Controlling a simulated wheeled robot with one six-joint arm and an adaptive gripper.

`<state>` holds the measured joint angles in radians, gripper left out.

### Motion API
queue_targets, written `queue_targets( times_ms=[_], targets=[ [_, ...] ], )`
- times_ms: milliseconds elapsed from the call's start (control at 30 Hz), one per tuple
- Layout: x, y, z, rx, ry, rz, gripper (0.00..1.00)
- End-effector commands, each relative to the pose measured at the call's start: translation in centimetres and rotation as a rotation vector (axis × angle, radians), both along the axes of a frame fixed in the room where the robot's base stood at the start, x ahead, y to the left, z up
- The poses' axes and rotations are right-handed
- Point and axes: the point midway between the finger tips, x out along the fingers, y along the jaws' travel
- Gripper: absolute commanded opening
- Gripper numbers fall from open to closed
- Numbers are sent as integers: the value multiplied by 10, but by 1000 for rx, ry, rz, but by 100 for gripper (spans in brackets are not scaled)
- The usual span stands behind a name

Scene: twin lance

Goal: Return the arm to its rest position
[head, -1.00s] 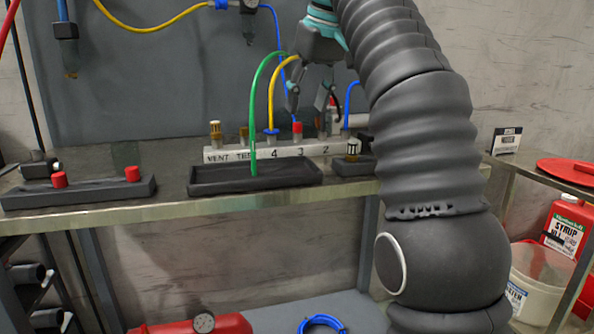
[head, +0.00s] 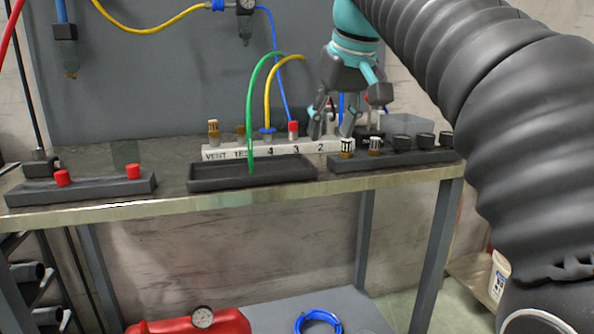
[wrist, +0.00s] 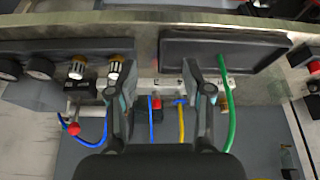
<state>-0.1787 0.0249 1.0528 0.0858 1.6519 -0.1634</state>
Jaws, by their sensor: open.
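My gripper (head: 332,124) is in front of the right part of the white labelled manifold (head: 225,153), near its "2" mark. Its two fingers are spread apart with nothing between them. In the wrist view my gripper (wrist: 163,82) also shows open, with the manifold, blue and yellow hoses beyond the fingers. My dark ribbed arm comes in from the upper right and covers the right side of the head view. The part of the manifold behind the fingers is hidden.
A black tray (head: 215,184) with a green hose (head: 249,110) in it stands on the bench. A rack with brass fittings and black caps (head: 420,158) is at right. Red plugs sit in a left rack (head: 100,189). A grey back panel (head: 170,70) rises behind.

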Motion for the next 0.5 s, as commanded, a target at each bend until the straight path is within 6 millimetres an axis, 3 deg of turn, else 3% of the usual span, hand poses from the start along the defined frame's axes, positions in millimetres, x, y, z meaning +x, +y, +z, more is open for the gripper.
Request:
queue_targets(
  times_ms=[267, 500],
  targets=[
    [-47, -35, -57, 6, -18, -116, 50],
    [-95, -60, -125, 8, -36, -206, 50]
  ],
)
